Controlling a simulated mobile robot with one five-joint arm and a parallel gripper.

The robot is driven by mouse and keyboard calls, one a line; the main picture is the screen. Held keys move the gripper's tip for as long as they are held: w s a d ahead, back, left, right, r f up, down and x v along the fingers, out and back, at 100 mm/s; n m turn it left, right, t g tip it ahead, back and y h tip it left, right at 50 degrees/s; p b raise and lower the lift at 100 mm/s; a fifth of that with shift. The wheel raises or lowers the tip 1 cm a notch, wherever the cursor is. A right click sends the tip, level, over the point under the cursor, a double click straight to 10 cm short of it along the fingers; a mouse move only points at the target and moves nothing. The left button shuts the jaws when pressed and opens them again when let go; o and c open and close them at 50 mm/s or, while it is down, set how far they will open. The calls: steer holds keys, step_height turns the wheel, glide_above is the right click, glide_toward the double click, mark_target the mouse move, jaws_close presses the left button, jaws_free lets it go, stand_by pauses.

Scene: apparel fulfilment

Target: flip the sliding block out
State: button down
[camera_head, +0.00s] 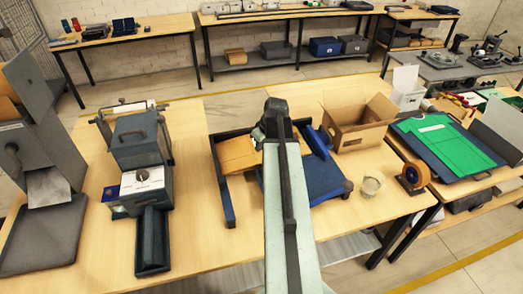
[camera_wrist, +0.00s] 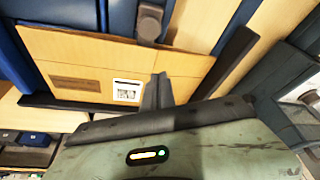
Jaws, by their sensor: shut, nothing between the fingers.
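A blue stand (camera_head: 325,178) sits on the middle table, with a flat brown carton (camera_head: 237,154) on its left part. My arm reaches over the stand and hides part of it. My gripper (camera_wrist: 158,90) is shut and empty, its tips over the carton (camera_wrist: 85,60) in the wrist view. A small dark grey block with a rounded end (camera_wrist: 150,22) stands at the carton's upper edge, just beyond my fingertips and apart from them in the picture. It may be the sliding block; I cannot tell for sure. In the head view my arm hides that spot.
An open cardboard box (camera_head: 358,125) stands right of the stand. A grey machine (camera_head: 140,185) stands to the left. Bare table lies between it and the stand.

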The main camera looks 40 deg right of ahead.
steer(key=b+x, duration=0.5)
steer(key=x, duration=0.2)
steer(key=shift+s, duration=0.15)
steer(key=shift+s+a, duration=0.1)
steer(key=shift+s, duration=1.85)
